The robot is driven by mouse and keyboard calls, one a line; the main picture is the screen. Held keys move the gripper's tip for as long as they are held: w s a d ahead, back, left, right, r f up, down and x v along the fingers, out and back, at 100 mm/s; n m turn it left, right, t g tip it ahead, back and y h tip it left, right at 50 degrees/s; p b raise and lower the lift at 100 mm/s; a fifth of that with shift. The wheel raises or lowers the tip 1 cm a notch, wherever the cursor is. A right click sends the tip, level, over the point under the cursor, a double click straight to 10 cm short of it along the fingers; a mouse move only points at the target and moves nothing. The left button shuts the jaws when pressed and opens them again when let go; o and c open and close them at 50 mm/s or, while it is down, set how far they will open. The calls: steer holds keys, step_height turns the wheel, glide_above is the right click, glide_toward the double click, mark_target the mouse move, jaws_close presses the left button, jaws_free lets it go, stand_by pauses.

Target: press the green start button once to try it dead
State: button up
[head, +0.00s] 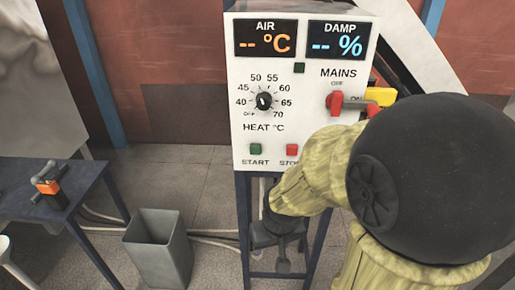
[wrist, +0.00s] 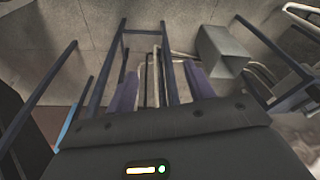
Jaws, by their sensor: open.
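The green start button (head: 256,149) is at the lower left of the white control panel (head: 245,110), above the word START. It is unobstructed in the head view. My gripper (head: 282,240) hangs below the panel in front of its stand, apart from the button. In the wrist view its two purplish fingers (wrist: 160,78) stand apart with nothing between them. The button does not show in the wrist view. My sleeved arm covers the panel's lower right corner.
The red stop button (head: 292,150) is just right of start. Above are a black heat dial (head: 264,101), a red mains switch (head: 336,103) and displays showing only dashes. A grey bin (head: 158,250) and a dark table (head: 60,185) stand at left.

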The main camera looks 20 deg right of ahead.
stand_by(0.4)
jaws_close()
stand_by(1.6)
